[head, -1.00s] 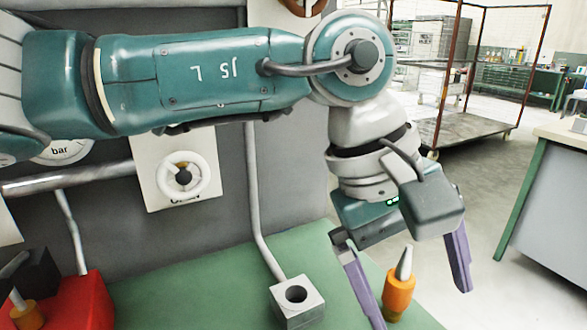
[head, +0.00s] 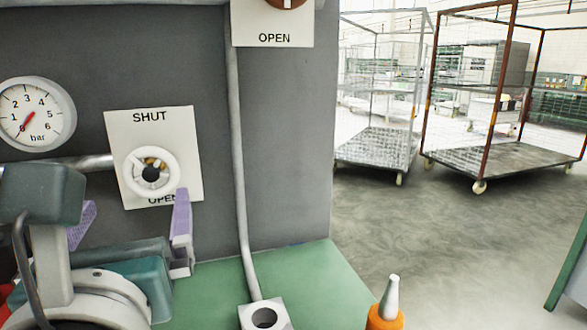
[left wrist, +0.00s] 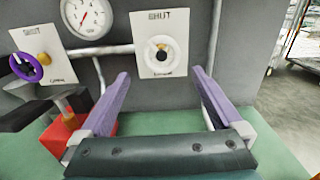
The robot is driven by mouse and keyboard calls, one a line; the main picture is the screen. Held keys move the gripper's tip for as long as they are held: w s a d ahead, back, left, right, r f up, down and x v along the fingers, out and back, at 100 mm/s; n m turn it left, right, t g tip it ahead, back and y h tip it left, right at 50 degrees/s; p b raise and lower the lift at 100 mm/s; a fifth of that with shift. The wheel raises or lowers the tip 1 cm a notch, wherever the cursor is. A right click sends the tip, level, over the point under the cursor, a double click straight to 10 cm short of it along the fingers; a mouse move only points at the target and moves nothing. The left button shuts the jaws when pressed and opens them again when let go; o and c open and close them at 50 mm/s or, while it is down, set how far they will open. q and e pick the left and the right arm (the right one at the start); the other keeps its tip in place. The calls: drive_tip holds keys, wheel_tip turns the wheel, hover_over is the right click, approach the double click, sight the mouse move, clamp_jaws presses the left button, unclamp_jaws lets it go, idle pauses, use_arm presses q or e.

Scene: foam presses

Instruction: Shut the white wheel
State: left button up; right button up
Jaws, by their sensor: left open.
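The white wheel (head: 131,172) is a small ring with a dark hub and a yellowish part, on a white plate (head: 182,130) marked SHUT above and OPEN below. It also shows in the left wrist view (left wrist: 149,52), near the middle top. My left gripper (head: 135,202) has two purple fingers, open and empty. In the head view its right fingertip covers part of the OPEN label below the wheel. In the left wrist view the fingers (left wrist: 161,74) stand either side of the wheel's line, apart from it. My right gripper is not in view.
A pressure gauge (head: 33,113) and pipe are left of the plate. A purple wheel (left wrist: 17,67) and red block (left wrist: 58,137) are at left. The green bench (head: 310,285) carries a holed block (head: 281,314) and an orange-based part (head: 386,318). Wire carts stand behind right.

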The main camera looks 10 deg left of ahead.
sight(152, 172)
use_arm(q)
drive_tip(key=x, duration=0.9)
drive_tip(key=shift+d+r, duration=0.1)
drive_tip(key=c, duration=1.1)
drive_tip(key=shift+r+m+p, duration=0.2)
drive_tip(key=shift+m+p, duration=0.4)
drive_tip(key=shift+p, duration=0.4)
drive_tip(key=shift+d+m+p, duration=0.1)
drive_tip(key=shift+m+p, duration=0.9)
drive_tip(key=shift+p, duration=0.2)
drive_tip(key=shift+w+m+p, duration=0.1)
drive_tip(key=shift+m+p, duration=0.85)
drive_tip(key=shift+m, duration=0.05)
drive_tip(key=shift+f+m+p, duration=0.15)
drive_tip(key=shift+m+p, duration=0.55)
drive_tip(key=shift+m, duration=0.2)
